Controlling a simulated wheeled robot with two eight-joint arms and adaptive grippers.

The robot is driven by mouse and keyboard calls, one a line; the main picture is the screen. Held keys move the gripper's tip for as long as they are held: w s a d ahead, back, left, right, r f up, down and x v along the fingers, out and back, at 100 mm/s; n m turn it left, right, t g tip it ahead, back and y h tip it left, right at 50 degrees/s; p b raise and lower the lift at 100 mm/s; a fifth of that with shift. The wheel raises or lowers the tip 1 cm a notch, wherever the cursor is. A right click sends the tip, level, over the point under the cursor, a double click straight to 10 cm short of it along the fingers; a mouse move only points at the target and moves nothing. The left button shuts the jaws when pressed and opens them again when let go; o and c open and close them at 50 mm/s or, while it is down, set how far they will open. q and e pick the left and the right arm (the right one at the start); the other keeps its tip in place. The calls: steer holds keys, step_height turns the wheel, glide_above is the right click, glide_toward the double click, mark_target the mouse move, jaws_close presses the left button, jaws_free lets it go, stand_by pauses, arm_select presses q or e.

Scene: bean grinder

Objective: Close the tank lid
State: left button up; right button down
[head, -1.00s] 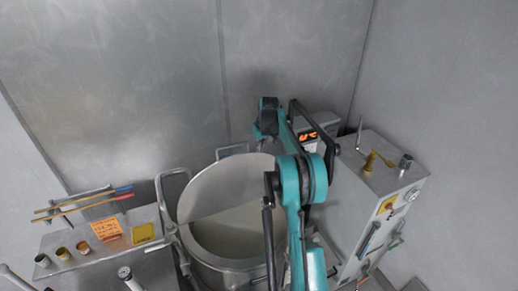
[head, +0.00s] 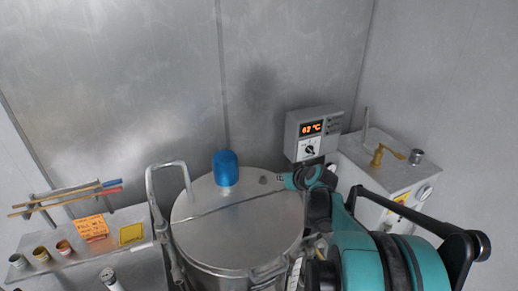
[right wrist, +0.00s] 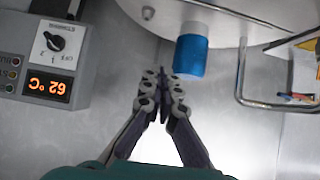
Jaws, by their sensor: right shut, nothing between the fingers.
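The round steel tank (head: 215,279) stands at the center of the head view. Its metal lid (head: 245,225) lies flat across the top, with a seam running across it, and the inside of the tank is hidden. A blue cylinder (head: 226,169) stands upright at the back of the lid; it also shows in the right wrist view (right wrist: 190,56). My right gripper (head: 281,178) is at the lid's back right edge. In the right wrist view its fingertips (right wrist: 163,75) are together and empty, beside the blue cylinder. I cannot tell whether they touch the lid. My left gripper is out of view.
A grey control box (head: 312,130) reading 62 °C is on the wall behind my right gripper. A steel cabinet (head: 380,170) stands at the right. A bent metal rail (head: 150,195) rises at the tank's left, next to a shelf with small cups (head: 41,254).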

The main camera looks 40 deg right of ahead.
steer(key=s+a+f+t+h+b, duration=0.15)
steer(key=s+f+t+b, duration=0.35)
steer(key=s+f+b, duration=0.55)
steer(key=t+b, duration=0.1)
steer(key=b, duration=1.2)
glide_above(295, 240)
steer(key=s+a, duration=0.3)
step_height(295, 240, down, 9)
steer(key=shift+s+a+f+b, duration=0.15)
steer(key=shift+f+b, duration=0.5)
steer(key=shift+f, duration=0.55)
